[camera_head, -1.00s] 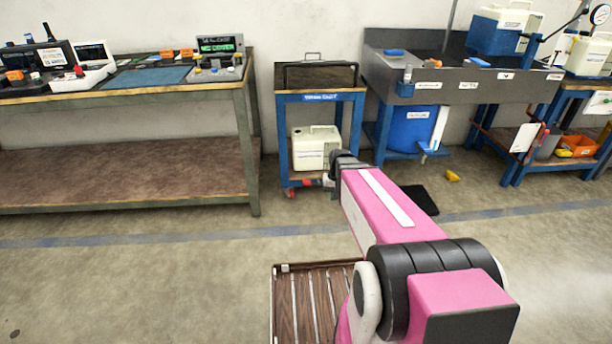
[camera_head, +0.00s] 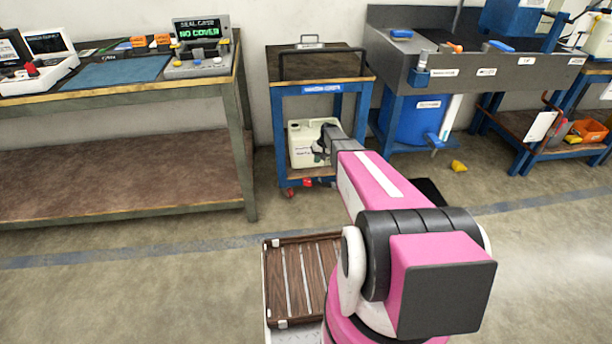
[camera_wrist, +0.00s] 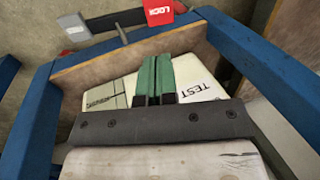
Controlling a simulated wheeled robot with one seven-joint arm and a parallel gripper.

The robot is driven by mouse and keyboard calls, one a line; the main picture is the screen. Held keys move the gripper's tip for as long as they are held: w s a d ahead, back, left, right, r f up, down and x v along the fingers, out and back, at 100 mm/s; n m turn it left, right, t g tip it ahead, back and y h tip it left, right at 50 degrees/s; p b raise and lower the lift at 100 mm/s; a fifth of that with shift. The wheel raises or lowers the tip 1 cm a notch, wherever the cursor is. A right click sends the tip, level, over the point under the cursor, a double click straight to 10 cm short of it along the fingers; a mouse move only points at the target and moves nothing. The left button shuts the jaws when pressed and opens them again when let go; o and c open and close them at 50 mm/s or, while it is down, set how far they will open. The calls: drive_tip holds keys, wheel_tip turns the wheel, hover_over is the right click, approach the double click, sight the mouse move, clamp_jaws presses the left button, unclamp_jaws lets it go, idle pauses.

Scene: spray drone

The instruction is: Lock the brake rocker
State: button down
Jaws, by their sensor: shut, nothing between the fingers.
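The brake rocker (camera_head: 308,182) is low on the front of the blue cart (camera_head: 321,89). In the wrist view its red end marked LOCK (camera_wrist: 158,12) shows at the top edge, partly cut off. A grey end (camera_wrist: 75,28) lies to its left, with a dark peg between them. My gripper (camera_wrist: 155,72) has its green fingertips together and empty. The tips point toward the rocker, with a visible gap in the picture. In the head view my gripper (camera_head: 322,150) is in front of the white jug, above the rocker. The rocker's tilt is unclear.
The white jug (camera_head: 304,134) marked TEST stands on the cart's lower shelf, close behind my gripper. Blue cart legs flank the space. A workbench (camera_head: 120,175) stands left and a grey sink (camera_head: 490,78) right. A yellow object (camera_head: 458,167) lies on the floor.

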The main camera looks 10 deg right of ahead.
sight(306, 182)
drive_tip(key=shift+w+f, duration=0.15)
drive_tip(key=x, duration=1.3)
drive_tip(key=shift+a+f, duration=0.15)
drive_tip(key=shift+f, duration=0.2)
drive_tip(key=shift+a+f+h, duration=0.55)
drive_tip(key=shift+f+h, duration=0.1)
drive_tip(key=shift+h, duration=0.25)
drive_tip(key=f+h, duration=0.1)
drive_tip(key=a+f+h, duration=0.1)
drive_tip(key=h, duration=0.1)
drive_tip(key=shift+f, duration=0.2)
drive_tip(key=shift+a+f, duration=0.15)
drive_tip(key=shift+f, duration=1.15)
drive_tip(key=a+r, duration=0.4)
drive_tip(key=r, duration=1)
drive_tip(key=shift+a, duration=0.2)
